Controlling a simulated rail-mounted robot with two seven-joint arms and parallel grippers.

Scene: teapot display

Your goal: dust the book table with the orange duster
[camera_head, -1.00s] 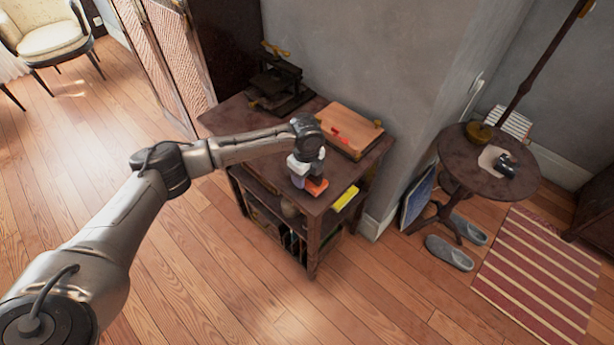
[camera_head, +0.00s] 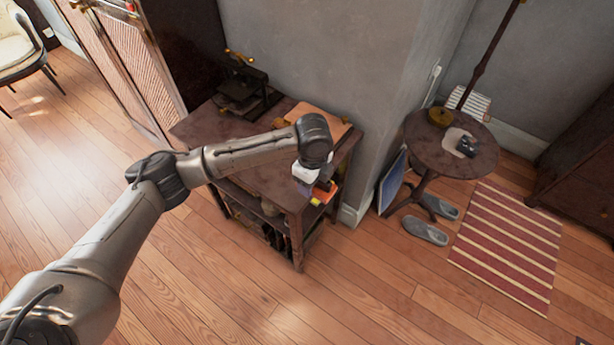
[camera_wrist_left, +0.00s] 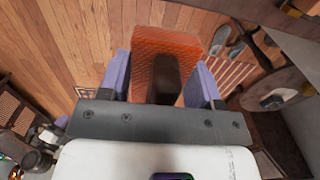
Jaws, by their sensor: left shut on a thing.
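My left gripper (camera_head: 316,184) is shut on the orange duster (camera_head: 320,197). In the left wrist view the duster (camera_wrist_left: 166,42) is a ribbed orange block between the two purple fingers (camera_wrist_left: 165,78). The book table (camera_head: 268,178) is dark wood with open shelves below. The duster is at the table's front right edge, partly hidden by my wrist in the head view. Floorboards show behind it in the wrist view. I cannot tell whether it touches the tabletop. My right gripper is not in view.
A dark press (camera_head: 243,88) stands at the back of the tabletop. A brown board or book (camera_head: 325,122) lies at the back right, partly behind my arm. A round side table (camera_head: 420,146), slippers (camera_head: 424,231) and striped rug (camera_head: 505,245) are to the right. The front floor is clear.

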